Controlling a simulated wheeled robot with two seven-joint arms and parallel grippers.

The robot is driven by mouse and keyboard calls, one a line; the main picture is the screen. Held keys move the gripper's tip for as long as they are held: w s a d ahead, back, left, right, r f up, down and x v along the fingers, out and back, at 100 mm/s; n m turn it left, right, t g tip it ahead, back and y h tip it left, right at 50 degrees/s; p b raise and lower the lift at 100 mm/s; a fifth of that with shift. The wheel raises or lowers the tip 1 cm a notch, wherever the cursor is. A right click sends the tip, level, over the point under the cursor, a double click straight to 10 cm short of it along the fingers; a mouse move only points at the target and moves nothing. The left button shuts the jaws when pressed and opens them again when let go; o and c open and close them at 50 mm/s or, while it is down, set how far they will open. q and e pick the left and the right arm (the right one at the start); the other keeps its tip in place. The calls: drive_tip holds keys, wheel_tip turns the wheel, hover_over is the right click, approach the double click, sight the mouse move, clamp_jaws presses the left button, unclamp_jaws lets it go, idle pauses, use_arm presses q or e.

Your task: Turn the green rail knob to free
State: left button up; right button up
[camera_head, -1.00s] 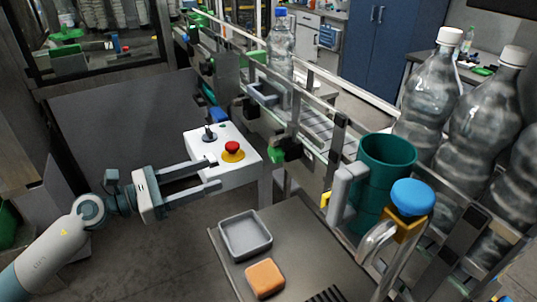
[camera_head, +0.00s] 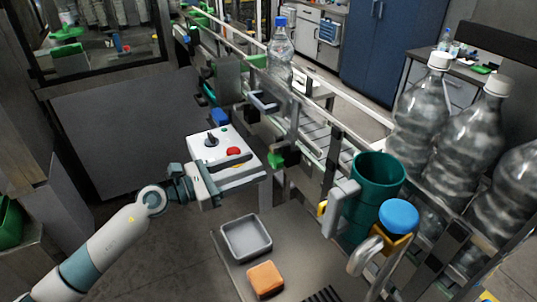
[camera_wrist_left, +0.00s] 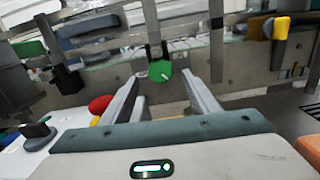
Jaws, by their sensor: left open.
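The green rail knob (camera_head: 276,159) sits on the near side of the conveyor rail, just beyond my left gripper's fingertips in the head view. In the left wrist view the round green knob (camera_wrist_left: 159,71) shows between the fingers, with a small pale mark on its face and a dark bracket above it. My left gripper (camera_head: 257,168) is open and empty, its fingers pointing at the knob. In the wrist view the left gripper (camera_wrist_left: 162,82) has one finger on each side of the knob's image. I cannot tell whether they touch it. My right gripper is not in view.
A white control box (camera_head: 208,146) with a red button (camera_head: 233,151) and a black knob lies beside and below my left gripper. A grey tray (camera_head: 246,237) and an orange block (camera_head: 265,279) lie in front. A clear bottle (camera_head: 281,50) stands on the conveyor.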

sight(272, 160)
use_arm(q)
drive_tip(key=p+x, duration=0.1)
drive_tip(key=x, duration=0.3)
drive_tip(key=shift+d+r, duration=0.15)
drive_tip(key=shift+d, duration=0.05)
drive_tip(key=shift+p+x, duration=0.4)
drive_tip(key=shift+x, duration=0.45)
drive_tip(key=shift+c, duration=0.2)
